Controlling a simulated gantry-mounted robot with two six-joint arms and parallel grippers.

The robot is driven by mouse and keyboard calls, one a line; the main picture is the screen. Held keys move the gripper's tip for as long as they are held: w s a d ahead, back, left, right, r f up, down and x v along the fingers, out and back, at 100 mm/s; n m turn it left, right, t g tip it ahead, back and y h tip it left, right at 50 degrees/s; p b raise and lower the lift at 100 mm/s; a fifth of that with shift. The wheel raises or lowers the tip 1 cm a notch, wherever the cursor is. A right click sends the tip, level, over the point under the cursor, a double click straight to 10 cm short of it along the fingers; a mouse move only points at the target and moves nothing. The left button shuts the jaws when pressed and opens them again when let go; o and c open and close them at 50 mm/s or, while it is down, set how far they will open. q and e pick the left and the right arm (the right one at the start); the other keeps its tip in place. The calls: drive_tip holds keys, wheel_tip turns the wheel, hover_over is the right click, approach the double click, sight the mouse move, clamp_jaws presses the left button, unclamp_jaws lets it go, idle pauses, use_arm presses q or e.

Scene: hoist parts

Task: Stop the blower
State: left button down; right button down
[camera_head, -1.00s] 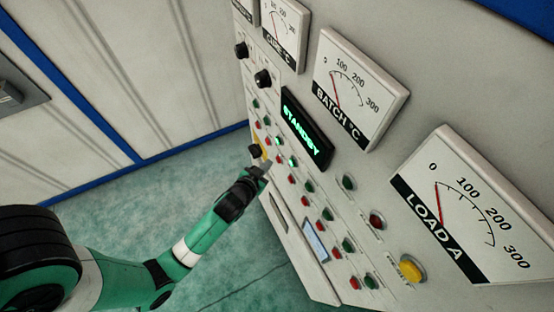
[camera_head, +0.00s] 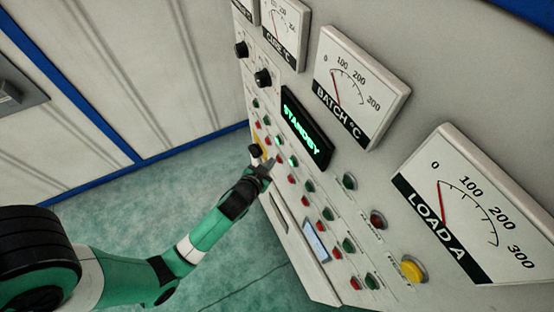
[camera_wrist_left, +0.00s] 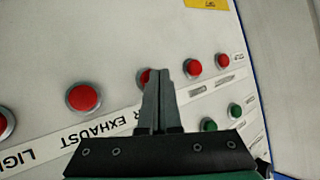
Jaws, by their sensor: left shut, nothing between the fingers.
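My left gripper (camera_head: 269,166) is shut and empty, with its fingertips close to the lower button rows of the panel. In the left wrist view the closed fingers (camera_wrist_left: 161,75) partly cover a red button (camera_wrist_left: 145,76). I cannot tell whether they touch it. The label strip (camera_wrist_left: 100,130) reads "EXHAUST" upside down, beside a label of which only a final "R" shows. No full blower label is readable. Other red buttons show on both sides, one (camera_wrist_left: 83,97) to the left and one (camera_wrist_left: 193,67) to the right. A green button (camera_head: 293,161) looks lit. My right gripper is out of view.
A display (camera_head: 306,130) on the panel reads "STANDBY". Dial gauges, including "BATCH °C" (camera_head: 361,85) and "LOAD A" (camera_head: 470,205), stand out from the panel. Black knobs (camera_head: 263,78) and a yellow button (camera_head: 412,269) also protrude. Open floor (camera_head: 140,215) lies left of the panel.

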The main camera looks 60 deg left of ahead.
use_arm(q)
drive_tip(key=shift+w, duration=0.25)
idle(0.5)
drive_tip(key=shift+s+p, duration=0.35)
drive_tip(key=shift+s, duration=0.5)
drive_tip(key=s+p, duration=0.2)
drive_tip(key=s, duration=0.3)
drive_tip(key=shift+a, duration=0.1)
idle(0.6)
